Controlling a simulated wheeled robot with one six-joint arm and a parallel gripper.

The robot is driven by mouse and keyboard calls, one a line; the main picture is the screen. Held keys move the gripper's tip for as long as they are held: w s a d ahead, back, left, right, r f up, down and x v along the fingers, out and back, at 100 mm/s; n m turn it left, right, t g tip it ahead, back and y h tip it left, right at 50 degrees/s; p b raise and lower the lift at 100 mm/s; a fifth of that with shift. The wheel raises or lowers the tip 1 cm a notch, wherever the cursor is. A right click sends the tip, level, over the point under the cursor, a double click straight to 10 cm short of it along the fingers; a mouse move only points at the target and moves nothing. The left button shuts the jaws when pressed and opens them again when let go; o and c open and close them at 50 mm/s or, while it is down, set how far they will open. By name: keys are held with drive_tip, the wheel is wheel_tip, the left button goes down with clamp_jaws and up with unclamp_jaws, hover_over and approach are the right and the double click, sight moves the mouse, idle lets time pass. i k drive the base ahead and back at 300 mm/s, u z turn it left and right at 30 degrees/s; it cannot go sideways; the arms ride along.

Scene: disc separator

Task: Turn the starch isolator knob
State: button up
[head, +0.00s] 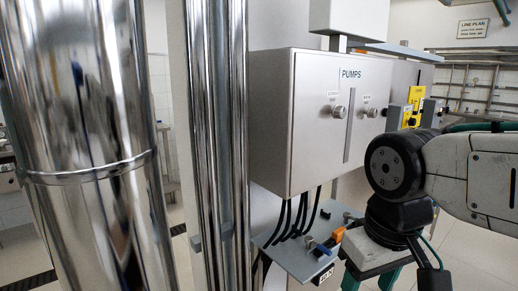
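A grey metal box marked PUMPS (271,120) carries two round metal knobs on its front, a left knob (338,111) and a right knob (372,113). Each has a small label above it, too small to read for certain. To the right are yellow switch plates (416,95) with dark parts, partly behind my arm. I cannot tell which control is the starch isolator knob. My gripper (371,282) points down at the bottom edge, well below the knobs and apart from them. Its green fingers are cut off by the frame, so their opening is hidden.
A low grey shelf panel (290,258) under the box holds an orange handle (338,235), a blue handle (318,248) and black cables (288,218). Tall shiny pipes (216,140) and a big steel cylinder (75,120) stand left. Tiled floor is open at lower right.

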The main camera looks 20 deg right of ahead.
sight(412, 122)
drive_tip(key=z, duration=1.8)
drive_tip(key=i, duration=1)
drive_tip(key=u, duration=0.2)
